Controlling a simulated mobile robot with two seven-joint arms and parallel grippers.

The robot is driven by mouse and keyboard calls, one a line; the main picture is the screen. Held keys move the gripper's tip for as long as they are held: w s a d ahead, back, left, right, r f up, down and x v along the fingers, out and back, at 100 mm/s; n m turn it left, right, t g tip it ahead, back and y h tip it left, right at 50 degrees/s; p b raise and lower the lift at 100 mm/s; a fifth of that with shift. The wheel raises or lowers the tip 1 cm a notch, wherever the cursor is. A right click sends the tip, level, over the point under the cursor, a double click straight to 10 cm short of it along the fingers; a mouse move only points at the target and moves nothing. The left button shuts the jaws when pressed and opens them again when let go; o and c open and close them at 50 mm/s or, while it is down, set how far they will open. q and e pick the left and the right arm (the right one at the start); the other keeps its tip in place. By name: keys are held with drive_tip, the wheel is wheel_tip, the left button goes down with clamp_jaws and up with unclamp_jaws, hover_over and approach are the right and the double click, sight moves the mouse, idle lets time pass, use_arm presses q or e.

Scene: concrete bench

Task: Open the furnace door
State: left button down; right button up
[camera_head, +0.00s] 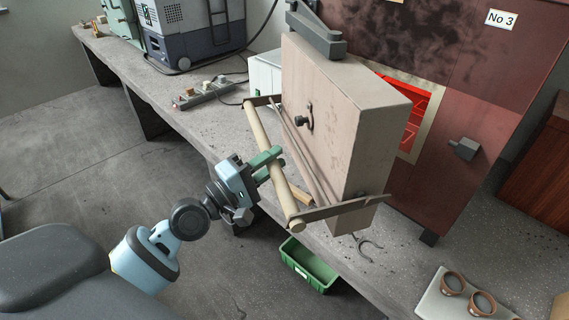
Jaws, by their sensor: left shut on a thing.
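The furnace (455,110) is a dark red-brown box on the bench with a "No 3" label. Its thick pale door (345,105) stands ajar, and a glowing red opening (420,105) shows behind the door's right edge. A wooden bar handle (262,150) on metal brackets runs across the door's front. My left gripper (272,166) comes in from the left and is shut on the handle near its middle. The exact finger contact is partly hidden by the bar. My right gripper is not in view.
The concrete bench (180,85) carries a power strip (203,93), a grey machine (195,30) and a white box (265,72) behind the door. A green bin (308,265) sits on the floor below. A tray (445,305) with brown ring-shaped items lies at bottom right. The floor at left is clear.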

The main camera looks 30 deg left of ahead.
use_arm(q)
drive_tip(key=shift+w+d+r, duration=0.1)
drive_tip(key=shift+d+r, duration=0.1)
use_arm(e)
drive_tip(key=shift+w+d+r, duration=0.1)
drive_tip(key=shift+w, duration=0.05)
use_arm(q)
drive_tip(key=c, duration=1.2)
unclamp_jaws()
drive_tip(key=shift+c, duration=0.2)
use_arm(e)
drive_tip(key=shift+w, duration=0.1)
use_arm(q)
drive_tip(key=shift+s+a+f, duration=0.25)
drive_tip(key=shift+s+f, duration=0.1)
drive_tip(key=shift+s, duration=0.15)
drive_tip(key=b+v, duration=0.3)
drive_tip(key=v, duration=0.3)
drive_tip(key=shift+s, duration=0.3)
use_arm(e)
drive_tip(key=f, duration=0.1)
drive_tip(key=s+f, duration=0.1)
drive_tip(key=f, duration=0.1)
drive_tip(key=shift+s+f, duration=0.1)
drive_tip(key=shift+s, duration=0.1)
use_arm(q)
drive_tip(key=shift+a+r, duration=0.1)
drive_tip(key=shift+r, duration=0.05)
